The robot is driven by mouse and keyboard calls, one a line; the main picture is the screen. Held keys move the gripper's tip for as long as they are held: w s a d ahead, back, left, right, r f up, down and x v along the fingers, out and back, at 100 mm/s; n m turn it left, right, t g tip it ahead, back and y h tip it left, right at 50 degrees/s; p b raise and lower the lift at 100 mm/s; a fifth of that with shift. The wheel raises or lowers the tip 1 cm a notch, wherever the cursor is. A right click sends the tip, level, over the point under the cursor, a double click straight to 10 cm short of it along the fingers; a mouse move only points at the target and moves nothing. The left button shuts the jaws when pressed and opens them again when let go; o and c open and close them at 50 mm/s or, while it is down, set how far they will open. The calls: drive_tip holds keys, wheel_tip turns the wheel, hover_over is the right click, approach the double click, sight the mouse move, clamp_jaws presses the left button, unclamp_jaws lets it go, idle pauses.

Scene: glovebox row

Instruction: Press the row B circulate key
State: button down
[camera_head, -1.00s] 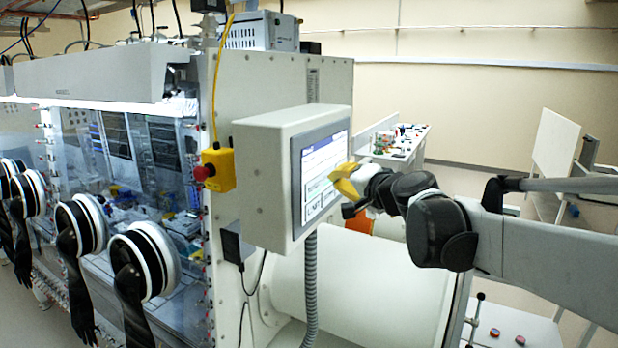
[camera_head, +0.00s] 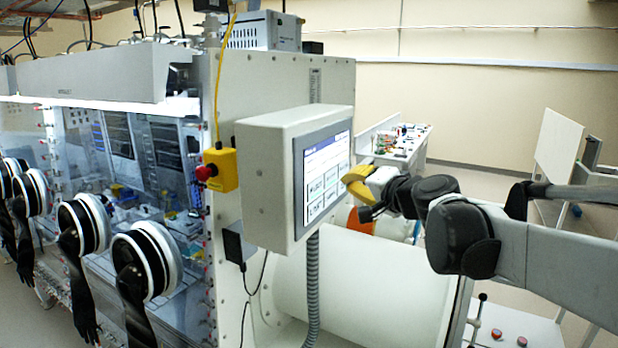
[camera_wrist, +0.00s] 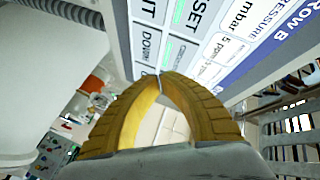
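The control panel's screen (camera_head: 327,178) faces right in the head view, with a blue header and several grey keys. In the wrist view the screen (camera_wrist: 190,45) fills the top, tilted, with a blue header reading "ROW B". A pressure readout in mbar and a ppm value show below the header. Large key lettering includes "SET"; smaller lettering is hard to read, so I cannot tell which key is circulate. My gripper (camera_head: 350,179) is just right of the screen, with a small gap visible. Its yellow fingertips (camera_wrist: 160,76) meet, with nothing between them.
The panel's white housing (camera_head: 262,185) stands out from the glovebox wall. A yellow box with a red emergency button (camera_head: 206,172) is to its left. A grey corrugated hose (camera_head: 312,290) hangs below, and a large white cylinder (camera_head: 370,285) lies under my arm.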

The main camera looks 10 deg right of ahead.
drive_tip(key=shift+s+d, duration=0.6)
drive_tip(key=shift+d, duration=0.2)
drive_tip(key=shift+s+d, duration=0.6)
drive_tip(key=shift+d, duration=0.15)
drive_tip(key=shift+f, duration=0.1)
drive_tip(key=s+a+f+n+g+h+b, duration=0.1)
drive_tip(key=s+a+f+n+g+b, duration=0.1)
drive_tip(key=s+f+b, duration=1)
drive_tip(key=s+a+f+n+g+b, duration=0.25)
drive_tip(key=f+b, duration=0.55)
drive_tip(key=f, duration=1)
drive_tip(key=s+a+f+n+g+h+b, duration=0.1)
drive_tip(key=s+f+n+g+b, duration=0.15)
drive_tip(key=s+f+b, duration=1)
drive_tip(key=s+d+f+n+h+b, duration=0.1)
drive_tip(key=f+b, duration=0.5)
drive_tip(key=f, duration=1.1)
drive_tip(key=shift+s+d+f+n+g+h+b, duration=0.35)
drive_tip(key=shift+s+d+h, duration=0.3)
drive_tip(key=shift+d+h, duration=0.4)
drive_tip(key=shift+d, duration=0.1)
